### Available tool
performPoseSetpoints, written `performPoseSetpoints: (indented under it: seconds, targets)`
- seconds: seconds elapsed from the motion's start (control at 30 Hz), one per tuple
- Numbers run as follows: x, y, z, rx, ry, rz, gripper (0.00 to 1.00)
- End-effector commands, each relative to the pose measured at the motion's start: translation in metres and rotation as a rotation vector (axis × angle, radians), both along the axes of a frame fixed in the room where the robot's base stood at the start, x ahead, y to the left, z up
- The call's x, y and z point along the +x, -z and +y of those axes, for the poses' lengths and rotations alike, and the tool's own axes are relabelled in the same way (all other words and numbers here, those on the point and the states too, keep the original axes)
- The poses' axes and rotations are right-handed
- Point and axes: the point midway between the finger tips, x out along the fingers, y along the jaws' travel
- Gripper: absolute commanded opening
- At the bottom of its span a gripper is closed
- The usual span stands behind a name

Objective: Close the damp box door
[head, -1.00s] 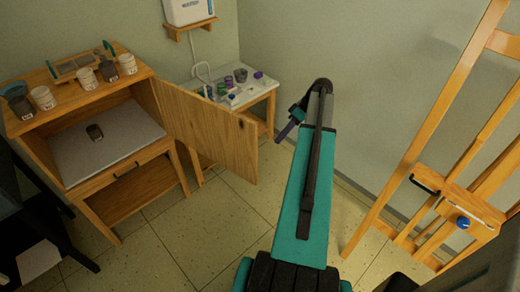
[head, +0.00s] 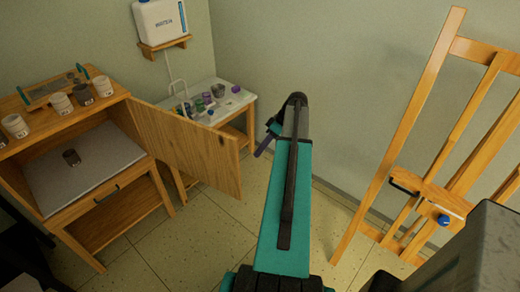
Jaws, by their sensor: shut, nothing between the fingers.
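The damp box (head: 112,110) is a wooden cabinet at the left of the head view. Its wooden door (head: 190,150) stands wide open, swung out to the right from the right side of the opening. My gripper (head: 262,149), with purple fingers, is shut and empty. In the picture it is just right of the door's free edge and appears apart from it; the depth between them is hard to judge.
Several pots (head: 60,103) stand on top of the cabinet. A small table (head: 232,98) with jars and tools is behind the door. A white water container (head: 160,18) sits on a wall shelf. A wooden easel (head: 440,185) stands at right. Tiled floor (head: 190,240) is clear in front.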

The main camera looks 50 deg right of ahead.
Motion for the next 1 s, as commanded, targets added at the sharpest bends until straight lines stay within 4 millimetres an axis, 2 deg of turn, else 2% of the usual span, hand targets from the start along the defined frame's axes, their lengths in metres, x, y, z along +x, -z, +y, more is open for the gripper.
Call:
performPoseSetpoints:
  seconds: [0.67, 1.0]
  targets:
    - [0.022, 0.058, 0.038, 0.002, 0.000, 0.001, 0.00]
    - [0.017, 0.056, 0.070, 0.001, 0.000, 0.001, 0.00]
